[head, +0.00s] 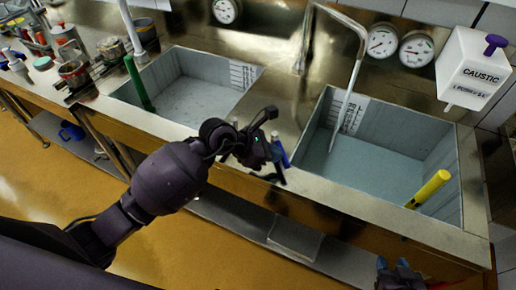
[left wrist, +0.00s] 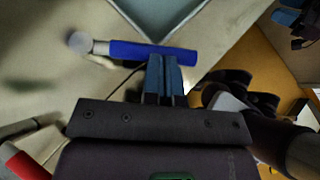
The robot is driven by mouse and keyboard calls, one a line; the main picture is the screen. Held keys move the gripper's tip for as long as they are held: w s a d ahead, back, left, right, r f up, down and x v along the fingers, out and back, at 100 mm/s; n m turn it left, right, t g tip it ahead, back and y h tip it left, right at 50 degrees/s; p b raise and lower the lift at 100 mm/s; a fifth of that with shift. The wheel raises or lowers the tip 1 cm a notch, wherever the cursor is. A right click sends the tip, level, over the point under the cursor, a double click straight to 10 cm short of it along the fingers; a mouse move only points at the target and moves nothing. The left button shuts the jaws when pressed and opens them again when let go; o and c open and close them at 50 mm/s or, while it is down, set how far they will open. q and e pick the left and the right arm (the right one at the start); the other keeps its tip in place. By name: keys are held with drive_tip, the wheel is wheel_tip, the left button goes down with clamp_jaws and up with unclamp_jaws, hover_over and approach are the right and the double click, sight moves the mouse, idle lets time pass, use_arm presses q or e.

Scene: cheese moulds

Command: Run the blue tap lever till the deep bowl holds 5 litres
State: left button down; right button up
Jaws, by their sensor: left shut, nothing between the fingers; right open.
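The blue tap lever (head: 284,152) is on the sink's front ledge between the two basins. In the left wrist view the lever (left wrist: 150,50) lies across just beyond my shut fingertips (left wrist: 165,75); they touch it or nearly so. My left gripper (head: 270,160) is shut and empty beside the lever, partly hiding it. The right basin (head: 390,165), seemingly the deep bowl, has a scale plate (head: 348,112) on its back wall. The spout (head: 358,50) hangs over it and a thin stream seems to fall inside. The water level is unclear. My right gripper (head: 400,275) is open at the bottom edge.
A yellow pipe (head: 430,188) stands in the right basin, a green one (head: 138,84) in the left basin (head: 190,95). A caustic dispenser (head: 475,68) and round gauges (head: 416,48) are on the wall. Jars (head: 72,72) crowd the left counter. A red-ended part (left wrist: 25,165) shows in the wrist view.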

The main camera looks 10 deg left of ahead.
use_arm(q)
drive_tip(key=shift+d, duration=0.65)
use_arm(e)
drive_tip(key=shift+s+f, duration=0.1)
drive_tip(key=shift+s, duration=0.2)
use_arm(q)
drive_tip(key=shift+d, duration=0.1)
use_arm(e)
drive_tip(key=shift+w+r, duration=0.25)
drive_tip(key=shift+w, duration=0.2)
use_arm(q)
drive_tip(key=shift+w, duration=0.1)
